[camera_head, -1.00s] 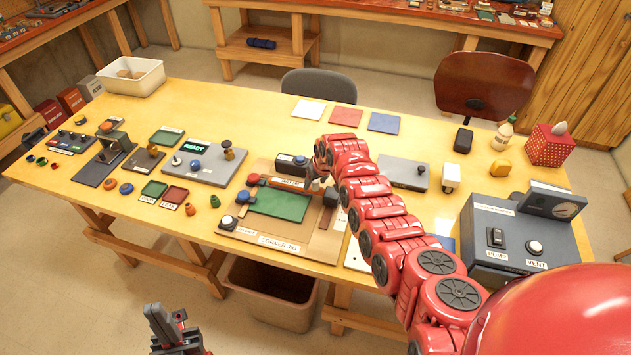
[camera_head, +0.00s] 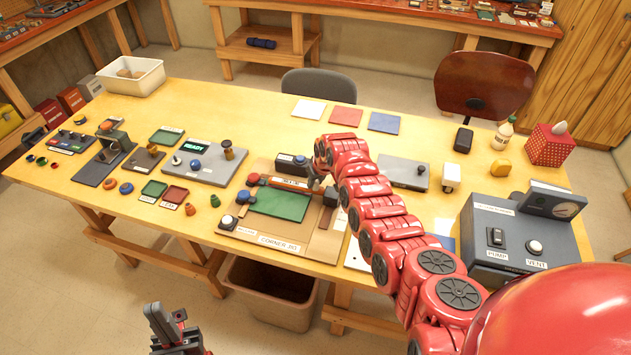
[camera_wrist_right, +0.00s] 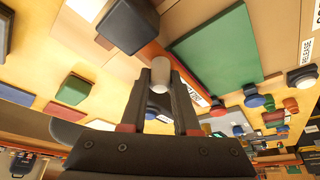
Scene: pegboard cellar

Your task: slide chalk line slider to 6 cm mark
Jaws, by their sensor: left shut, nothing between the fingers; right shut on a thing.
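My right gripper (camera_head: 317,180) is over the back right of the corner jig (camera_head: 262,239), partly hidden by its own red arm. In the right wrist view its fingers (camera_wrist_right: 160,98) are shut on a grey cylindrical knob (camera_wrist_right: 160,72). I cannot tell from these views whether this knob belongs to the chalk line slider, and no 6 cm mark is readable. A reddish-brown rail (camera_wrist_right: 188,75) runs close beside the knob, along the green panel (camera_wrist_right: 215,48). My left gripper (camera_head: 168,325) is shut and empty, low in front of the table.
A dark block (camera_wrist_right: 130,22) stands close to the right fingers. The green panel (camera_head: 280,204) lies flat on the jig. A grey pump box (camera_head: 515,240) stands at the right, and a grey plate (camera_head: 403,172) lies behind my right arm. Open tabletop lies behind the jig.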

